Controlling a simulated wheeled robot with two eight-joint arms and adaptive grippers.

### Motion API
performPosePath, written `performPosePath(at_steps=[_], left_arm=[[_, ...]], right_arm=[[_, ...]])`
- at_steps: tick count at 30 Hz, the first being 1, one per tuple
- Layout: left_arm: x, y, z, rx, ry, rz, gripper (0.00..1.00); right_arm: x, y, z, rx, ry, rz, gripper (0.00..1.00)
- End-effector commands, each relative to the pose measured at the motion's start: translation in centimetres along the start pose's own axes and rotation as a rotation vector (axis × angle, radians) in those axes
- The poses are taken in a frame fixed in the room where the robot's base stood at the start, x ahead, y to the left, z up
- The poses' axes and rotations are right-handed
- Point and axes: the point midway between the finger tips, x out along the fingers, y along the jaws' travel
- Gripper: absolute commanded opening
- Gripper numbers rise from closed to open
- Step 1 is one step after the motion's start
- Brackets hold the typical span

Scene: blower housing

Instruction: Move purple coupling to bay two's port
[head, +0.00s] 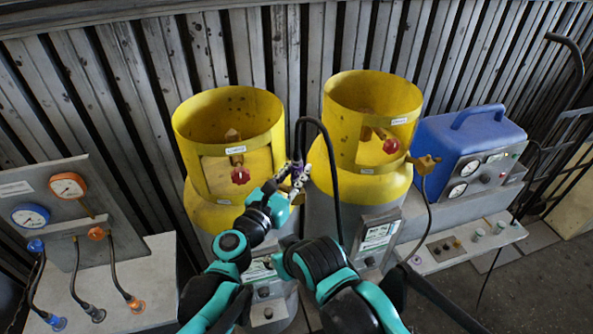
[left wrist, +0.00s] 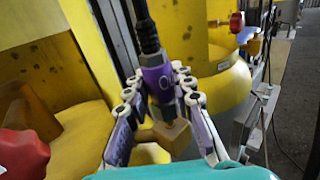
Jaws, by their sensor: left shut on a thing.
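The purple coupling (left wrist: 158,84) is a sleeve on the end of a black hose, with a white mark on its side. It is between the two fingers of my left gripper (left wrist: 158,100), which is shut on it. A brass fitting (left wrist: 174,134) shows just below the sleeve; I cannot tell whether they are joined. In the head view, my left gripper (head: 297,180) and the coupling (head: 297,167) are between the two yellow-collared cylinders. Several ports (head: 478,235) line a grey ledge at right; I cannot read which is bay two's. My right gripper cannot be made out.
The left cylinder (head: 229,124) and right cylinder (head: 372,100) have red valve knobs. The black hose (head: 325,131) loops up and down between them. A blue machine (head: 465,135) stands at right. A gauge panel (head: 45,200) with several hoses is at left.

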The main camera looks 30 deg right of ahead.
Motion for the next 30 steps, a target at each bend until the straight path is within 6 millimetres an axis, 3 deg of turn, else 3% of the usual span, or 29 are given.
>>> performPosePath(at_steps=[21, 22, 24, 30], left_arm=[[0.0, 0.0, -1.8, 0.0, 0.0, 0.0, 0.0], [0.0, 0.0, -1.7, 0.0, 0.0, 0.0, 0.31], [0.0, 0.0, -1.7, 0.0, 0.0, 0.0, 0.48], [0.0, 0.0, -1.7, 0.0, 0.0, 0.0, 0.48]], right_arm=[[1.3, 0.0, 0.9, 0.0, 0.0, 0.0, 0.4], [1.2, 0.0, 0.9, 0.0, 0.0, 0.0, 0.4], [1.2, 0.0, 0.9, 0.0, 0.0, 0.0, 0.4], [1.2, 0.0, 0.8, 0.0, 0.0, 0.0, 0.4]])
